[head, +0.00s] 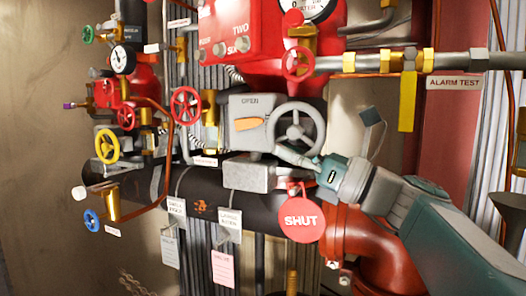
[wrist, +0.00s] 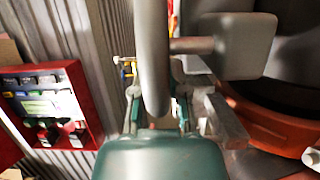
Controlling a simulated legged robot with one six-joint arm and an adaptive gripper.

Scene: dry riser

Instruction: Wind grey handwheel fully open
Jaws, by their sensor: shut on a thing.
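The grey handwheel (head: 296,128) is a spoked wheel on the front of a grey gearbox in the middle of the head view. The gearbox (head: 240,108) carries the word OPEN and an orange pointer (head: 250,123) lying nearly level. My gripper (head: 290,153) reaches in from the lower right and is shut on the wheel's lower rim. In the wrist view the rim of the handwheel (wrist: 153,55) runs upright between the two fingers of my gripper (wrist: 158,108). The fingertips are partly hidden by the rim.
A red SHUT tag (head: 300,220) hangs just below the wheel. A red handwheel (head: 186,105) is to the left and a smaller red one (head: 298,63) is above. A yellow lever (head: 408,100) is at right. A red cabinet (wrist: 55,105) shows left in the wrist view.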

